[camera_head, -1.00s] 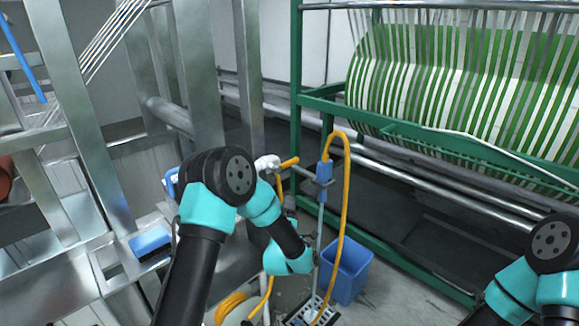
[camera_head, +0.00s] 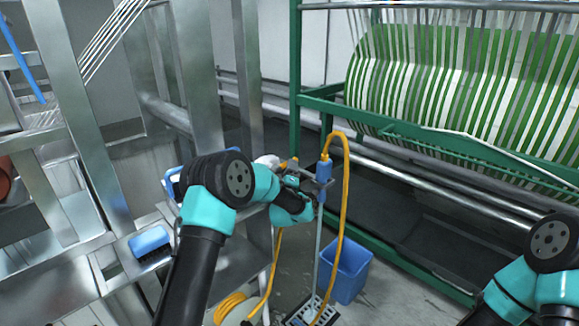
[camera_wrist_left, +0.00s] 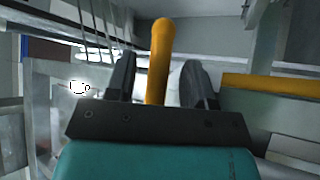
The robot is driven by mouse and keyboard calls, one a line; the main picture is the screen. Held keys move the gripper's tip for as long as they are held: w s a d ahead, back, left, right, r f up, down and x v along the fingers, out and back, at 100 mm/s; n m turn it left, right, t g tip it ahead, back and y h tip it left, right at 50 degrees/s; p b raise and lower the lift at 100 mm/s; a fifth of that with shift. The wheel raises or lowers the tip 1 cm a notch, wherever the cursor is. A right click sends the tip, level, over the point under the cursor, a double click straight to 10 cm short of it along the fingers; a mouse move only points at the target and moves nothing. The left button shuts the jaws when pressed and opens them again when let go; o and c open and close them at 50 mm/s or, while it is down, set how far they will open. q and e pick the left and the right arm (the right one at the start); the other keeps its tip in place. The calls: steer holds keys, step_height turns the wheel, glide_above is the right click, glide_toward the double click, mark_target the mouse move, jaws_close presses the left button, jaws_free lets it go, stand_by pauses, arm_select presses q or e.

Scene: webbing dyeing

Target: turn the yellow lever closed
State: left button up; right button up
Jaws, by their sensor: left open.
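The yellow lever (camera_wrist_left: 160,42) stands upright in the left wrist view, with its rounded end at the top. My left gripper (camera_wrist_left: 159,66) is open, with one dark finger on each side of the lever. Gaps show between the lever and both fingers, so it is not gripped; how deep it sits between them is hard to tell. In the head view, my left wrist is beside the metal frame, and most of the lever is hidden around it. My right gripper is out of view; only part of that arm shows at the lower right.
A second yellow bar (camera_wrist_left: 275,83) runs sideways right of the fingers. A yellow hose (camera_head: 345,200) with a blue fitting (camera_head: 324,170) hangs close right of my left wrist. A blue bin (camera_head: 346,272) stands on the floor. Green machine framing (camera_head: 296,90) is behind.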

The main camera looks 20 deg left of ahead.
arm_select(q)
steer(key=shift+x, duration=0.95)
jaws_close()
